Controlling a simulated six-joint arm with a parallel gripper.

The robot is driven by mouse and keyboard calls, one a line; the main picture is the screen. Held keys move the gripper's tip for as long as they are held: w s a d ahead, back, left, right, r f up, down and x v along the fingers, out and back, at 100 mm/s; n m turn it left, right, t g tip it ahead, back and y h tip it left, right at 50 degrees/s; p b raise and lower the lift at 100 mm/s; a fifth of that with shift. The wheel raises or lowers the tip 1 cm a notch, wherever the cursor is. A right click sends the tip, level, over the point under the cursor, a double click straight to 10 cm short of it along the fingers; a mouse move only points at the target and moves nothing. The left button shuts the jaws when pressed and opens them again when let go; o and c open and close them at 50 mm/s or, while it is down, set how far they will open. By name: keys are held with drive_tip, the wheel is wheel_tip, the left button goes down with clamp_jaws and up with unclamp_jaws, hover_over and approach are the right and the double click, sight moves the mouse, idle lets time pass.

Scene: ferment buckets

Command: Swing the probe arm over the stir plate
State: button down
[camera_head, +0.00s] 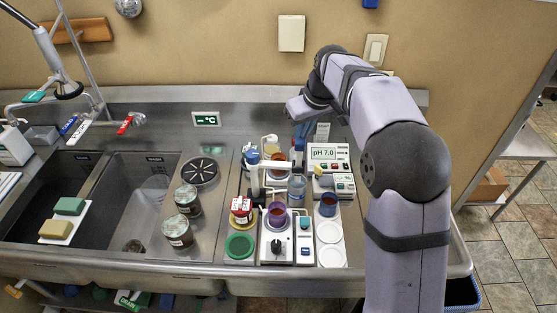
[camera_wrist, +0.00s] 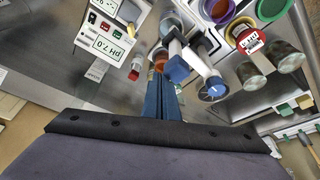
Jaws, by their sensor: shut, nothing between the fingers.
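The stir plate (camera_head: 277,247) is a white unit with a dark knob, on the metal counter in the head view. A purple beaker (camera_head: 277,214) with reddish-brown contents stands on it; its purple rim also shows in the wrist view (camera_wrist: 217,9). The white probe arm (camera_head: 278,164) lies behind the plate, beside a blue-capped post; it shows in the wrist view as a white bar (camera_wrist: 203,64). My gripper (camera_head: 303,128) is behind this equipment, apart from it. Its blue fingers (camera_wrist: 162,84) are together and empty in the wrist view.
The pH meter (camera_head: 328,154) reads 7.0, right of the probe arm. A clear bottle (camera_head: 296,190), a blue cup (camera_head: 328,204) and a red-labelled jar (camera_head: 241,210) crowd around the plate. Two dark jars (camera_head: 178,229) stand left, near the sink (camera_head: 125,215).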

sight(303, 142)
drive_tip(key=shift+s+d+b, duration=0.15)
drive_tip(key=shift+s+b, duration=0.2)
drive_tip(key=shift+s, duration=0.45)
drive_tip(key=shift+s+f+b, duration=0.15)
drive_tip(key=shift+s+b, duration=0.5)
drive_tip(key=shift+s, duration=0.1)
drive_tip(key=shift+s+b, duration=0.45)
drive_tip(key=shift+s, duration=0.45)
drive_tip(key=shift+s+a+b, duration=0.3)
drive_tip(key=shift+s+b, duration=0.1)
drive_tip(key=shift+s, duration=0.4)
drive_tip(key=shift+s+a+b, duration=0.3)
drive_tip(key=shift+s+b, duration=0.1)
drive_tip(key=shift+s, duration=0.35)
